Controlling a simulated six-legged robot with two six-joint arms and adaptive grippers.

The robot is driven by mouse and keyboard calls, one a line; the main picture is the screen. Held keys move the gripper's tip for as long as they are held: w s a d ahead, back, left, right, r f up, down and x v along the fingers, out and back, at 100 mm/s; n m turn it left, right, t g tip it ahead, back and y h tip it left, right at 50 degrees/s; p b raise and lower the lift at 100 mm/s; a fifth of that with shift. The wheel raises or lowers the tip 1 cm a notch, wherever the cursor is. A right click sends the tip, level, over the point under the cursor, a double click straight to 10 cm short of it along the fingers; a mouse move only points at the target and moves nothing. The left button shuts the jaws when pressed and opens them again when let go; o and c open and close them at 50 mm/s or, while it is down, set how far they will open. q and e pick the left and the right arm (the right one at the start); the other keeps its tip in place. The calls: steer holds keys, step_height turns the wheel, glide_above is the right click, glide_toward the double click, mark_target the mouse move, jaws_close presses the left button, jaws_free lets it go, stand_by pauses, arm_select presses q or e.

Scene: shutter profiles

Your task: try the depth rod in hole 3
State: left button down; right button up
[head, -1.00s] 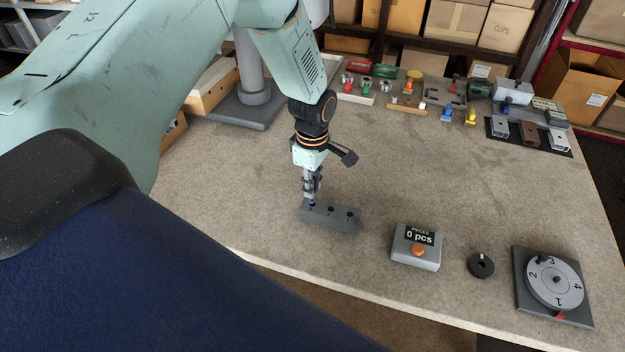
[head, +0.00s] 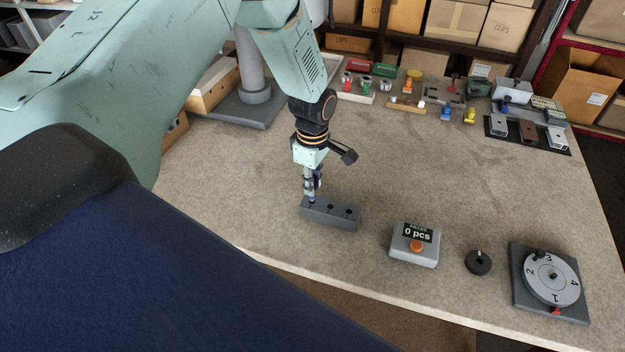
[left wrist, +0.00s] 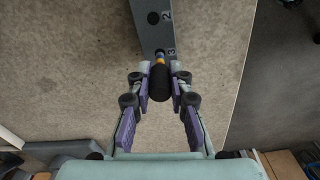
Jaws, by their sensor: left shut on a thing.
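A grey block (head: 343,218) with a row of holes stands near the table's front edge. In the left wrist view the block (left wrist: 148,22) shows the numbers 2 and 3 beside its holes. My left gripper (head: 311,193) is over the block's left end. It is shut on the depth rod, whose dark handle (left wrist: 159,84) shows between the fingertips, with an orange and blue part ahead of it. The rod points down at the hole 3 end, and its lower end meets the block there. How deep it sits is hidden. My right gripper is not in view.
Right of the block are a counter box (head: 414,245) reading 0 pcs, a black round knob (head: 478,262) and a numbered dial (head: 552,280). Several small parts and holders line the back of the table. The middle of the table is clear.

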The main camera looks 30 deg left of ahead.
arm_select(q)
steer(key=shift+w+a+f, duration=0.15)
steer(key=shift+a+f, duration=0.05)
steer(key=shift+d, duration=0.15)
stand_by(0.3)
steer(key=shift+f, duration=0.2)
steer(key=shift+r, duration=0.1)
stand_by(0.3)
steer(key=shift+r, duration=0.15)
steer(key=shift+r+p, duration=1.15)
steer(key=shift+r, duration=0.15)
steer(key=shift+r, duration=0.25)
steer(key=shift+r, duration=1.25)
